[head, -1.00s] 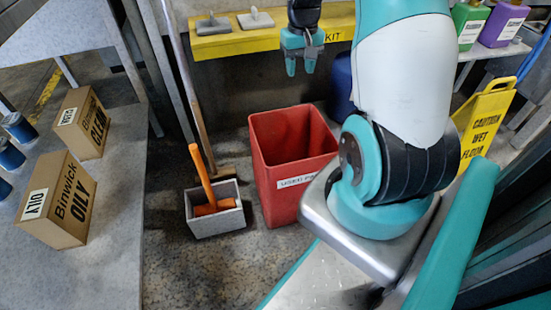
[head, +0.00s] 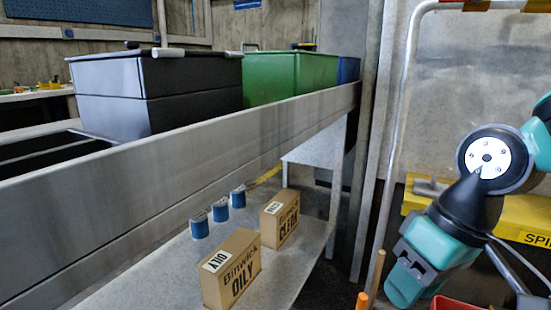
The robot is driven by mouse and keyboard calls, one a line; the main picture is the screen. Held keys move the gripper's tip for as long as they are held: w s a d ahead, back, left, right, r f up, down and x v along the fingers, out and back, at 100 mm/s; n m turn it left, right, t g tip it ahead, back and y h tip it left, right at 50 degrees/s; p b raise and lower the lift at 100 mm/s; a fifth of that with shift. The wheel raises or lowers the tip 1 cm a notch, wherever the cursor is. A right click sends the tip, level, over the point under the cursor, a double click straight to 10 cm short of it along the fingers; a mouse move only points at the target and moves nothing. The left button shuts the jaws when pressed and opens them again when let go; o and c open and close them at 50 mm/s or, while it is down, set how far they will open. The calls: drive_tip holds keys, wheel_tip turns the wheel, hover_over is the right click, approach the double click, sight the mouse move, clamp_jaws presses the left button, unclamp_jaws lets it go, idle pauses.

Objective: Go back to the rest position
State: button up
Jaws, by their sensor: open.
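My gripper (head: 412,275) is at the lower right of the head view, on the teal and dark arm. It points down and to the left, with its teal fingers seen from the side. It is open and I see nothing held in it. It hangs in front of the grey wall, beside the yellow spill kit shelf (head: 487,218).
A low shelf (head: 292,275) holds an OILY box (head: 232,272), a CLEAN box (head: 281,218) and blue cans (head: 238,197). Dark (head: 160,92) and green (head: 290,76) bins stand behind a metal rail (head: 180,150). A red bin's edge (head: 455,304) shows at bottom right.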

drive_tip(key=s+a+r+n, duration=0.1)
drive_tip(key=s+a+n, duration=0.25)
drive_tip(key=s, duration=0.35)
wheel_tip(320, 180, up, 35)
drive_tip(key=m+p, duration=0.1)
drive_tip(key=p, duration=3.3)
drive_tip(key=shift+w+a+g+y+p, duration=0.25)
drive_tip(key=shift+w+g+y+p, duration=0.05)
drive_tip(key=shift+w+p, duration=0.1)
drive_tip(key=shift+f, duration=0.15)
